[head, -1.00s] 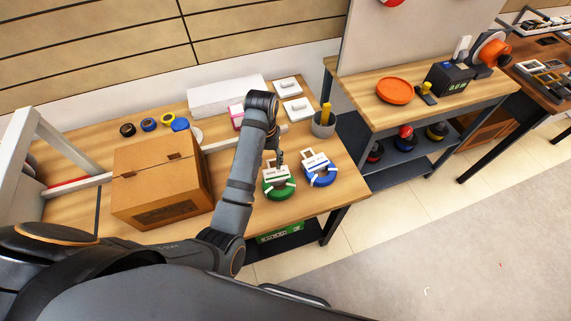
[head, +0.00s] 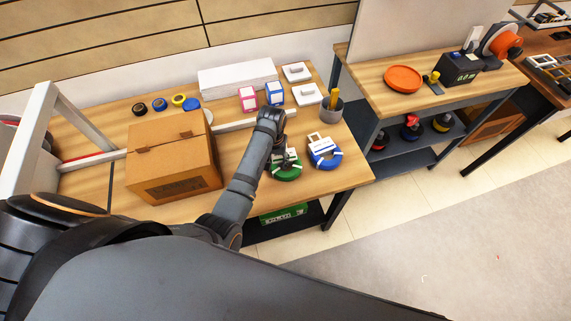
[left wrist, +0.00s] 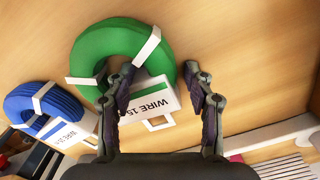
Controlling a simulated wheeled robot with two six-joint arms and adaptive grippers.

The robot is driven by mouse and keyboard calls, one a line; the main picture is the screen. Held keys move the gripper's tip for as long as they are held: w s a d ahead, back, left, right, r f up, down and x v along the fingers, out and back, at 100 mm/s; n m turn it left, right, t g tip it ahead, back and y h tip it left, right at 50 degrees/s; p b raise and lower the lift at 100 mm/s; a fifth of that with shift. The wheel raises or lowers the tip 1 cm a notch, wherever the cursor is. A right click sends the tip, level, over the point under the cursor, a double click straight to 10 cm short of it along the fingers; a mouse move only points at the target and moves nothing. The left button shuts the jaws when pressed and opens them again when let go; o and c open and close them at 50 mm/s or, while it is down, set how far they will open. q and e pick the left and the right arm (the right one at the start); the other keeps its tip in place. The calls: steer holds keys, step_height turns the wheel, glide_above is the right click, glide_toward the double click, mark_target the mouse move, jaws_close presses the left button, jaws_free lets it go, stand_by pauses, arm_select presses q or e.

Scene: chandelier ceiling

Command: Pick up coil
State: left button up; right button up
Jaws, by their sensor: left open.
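A green wire coil (head: 287,174) lies flat near the front edge of the wooden table. In the left wrist view the green coil (left wrist: 115,37) has white straps and a white tag (left wrist: 155,98) reading "WIRE 15". A blue wire coil (head: 325,158) with a white tag lies just right of it, and also shows in the left wrist view (left wrist: 48,103). My left gripper (left wrist: 160,70) is open and empty, pointing down over the green coil, one finger on each side of the tag. Contact cannot be told. My right gripper is out of view.
A cardboard box (head: 172,160) stands on the left of the table. A grey cup (head: 331,110) stands behind the blue coil. Pink (head: 248,100) and blue (head: 274,93) small boxes and several tape rolls (head: 160,104) are at the back. A second bench (head: 440,90) is right.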

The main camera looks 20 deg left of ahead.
arm_select(q)
jaws_close()
stand_by(0.3)
